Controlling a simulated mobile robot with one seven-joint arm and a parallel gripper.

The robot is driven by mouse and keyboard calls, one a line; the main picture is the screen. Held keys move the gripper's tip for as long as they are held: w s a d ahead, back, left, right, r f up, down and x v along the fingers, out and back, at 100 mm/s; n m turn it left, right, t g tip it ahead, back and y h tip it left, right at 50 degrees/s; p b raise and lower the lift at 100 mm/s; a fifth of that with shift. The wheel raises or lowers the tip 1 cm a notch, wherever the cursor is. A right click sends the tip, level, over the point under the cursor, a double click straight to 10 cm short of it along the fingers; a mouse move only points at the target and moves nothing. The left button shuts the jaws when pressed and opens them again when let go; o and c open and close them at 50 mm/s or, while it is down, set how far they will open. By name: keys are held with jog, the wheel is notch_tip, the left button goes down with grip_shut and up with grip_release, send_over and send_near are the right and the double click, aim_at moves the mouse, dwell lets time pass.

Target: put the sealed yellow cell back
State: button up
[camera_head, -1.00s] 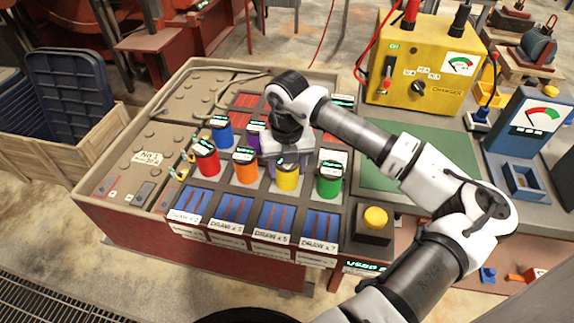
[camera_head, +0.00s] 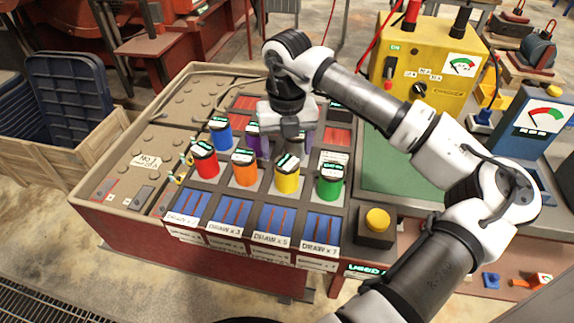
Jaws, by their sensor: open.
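The yellow cell (camera_head: 287,180) stands upright in the row of cells on the bench, between the orange cell (camera_head: 244,172) and the green cell (camera_head: 330,186). My gripper (camera_head: 290,145) points down just behind and above the yellow cell. It is open, and I see nothing held in it. Its fingertips are partly hidden behind the yellow cell's cap, so I cannot tell whether they touch anything.
A red cell (camera_head: 204,163), a blue cell (camera_head: 221,135) and a partly hidden purple cell (camera_head: 253,142) stand nearby. Blue slots labelled DRAW (camera_head: 270,220) line the front. A yellow button (camera_head: 377,219) is front right. A yellow meter box (camera_head: 425,65) stands behind the green mat (camera_head: 385,160).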

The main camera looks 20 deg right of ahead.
notch_tip(320, 180, up, 5)
jog(key=shift+r+b, duration=0.1)
jog(key=shift+b, duration=0.3)
